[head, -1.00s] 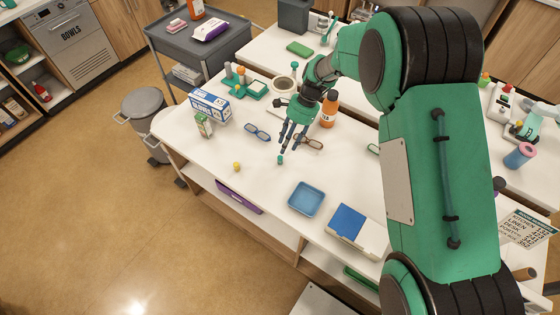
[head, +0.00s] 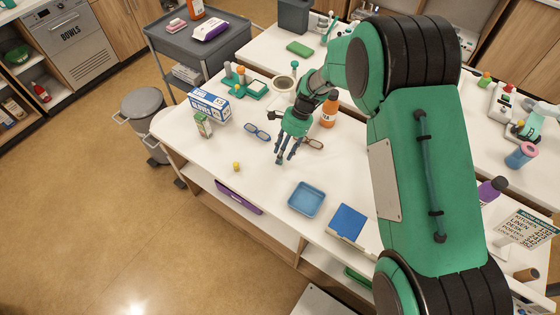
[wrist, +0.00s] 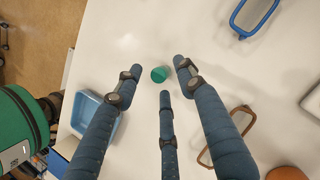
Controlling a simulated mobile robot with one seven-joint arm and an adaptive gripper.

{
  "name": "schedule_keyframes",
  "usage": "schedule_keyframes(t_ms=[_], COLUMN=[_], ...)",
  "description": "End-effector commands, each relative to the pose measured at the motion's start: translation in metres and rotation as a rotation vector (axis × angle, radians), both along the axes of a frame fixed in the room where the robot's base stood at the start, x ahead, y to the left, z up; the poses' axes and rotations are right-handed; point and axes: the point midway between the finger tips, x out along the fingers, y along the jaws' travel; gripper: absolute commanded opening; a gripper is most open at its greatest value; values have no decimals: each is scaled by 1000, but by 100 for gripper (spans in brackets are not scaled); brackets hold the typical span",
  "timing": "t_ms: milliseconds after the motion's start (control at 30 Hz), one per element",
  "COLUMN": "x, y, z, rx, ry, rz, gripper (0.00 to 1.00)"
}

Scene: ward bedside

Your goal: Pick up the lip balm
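The small teal round-topped item (wrist: 160,74), which looks like the lip balm, stands on the white table (wrist: 120,45). In the wrist view it lies between the tips of my gripper (wrist: 158,79), with visible gaps around it. The three blue-grey fingers are spread open and hold nothing. In the head view my gripper (head: 285,160) points down at the table's middle, and its fingers hide the teal item. I cannot tell how far the fingertips are above the table.
A small yellow item (head: 236,166) stands nearby to the left. A blue tray (head: 306,199) lies in front. Blue glasses (head: 256,131) and brown glasses (head: 314,143) lie close behind. An orange bottle (head: 329,110) stands behind the gripper. A gloves box (head: 210,105) is at the left.

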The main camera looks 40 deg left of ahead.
Motion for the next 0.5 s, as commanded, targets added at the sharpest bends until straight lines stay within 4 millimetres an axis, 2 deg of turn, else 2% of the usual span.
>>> schedule_keyframes(t_ms=[167, 500], x=[-5, -6], y=[2, 2], z=[-13, -13], rx=[1, 1], ry=[0, 0], rz=[0, 0], gripper=[39, 39])
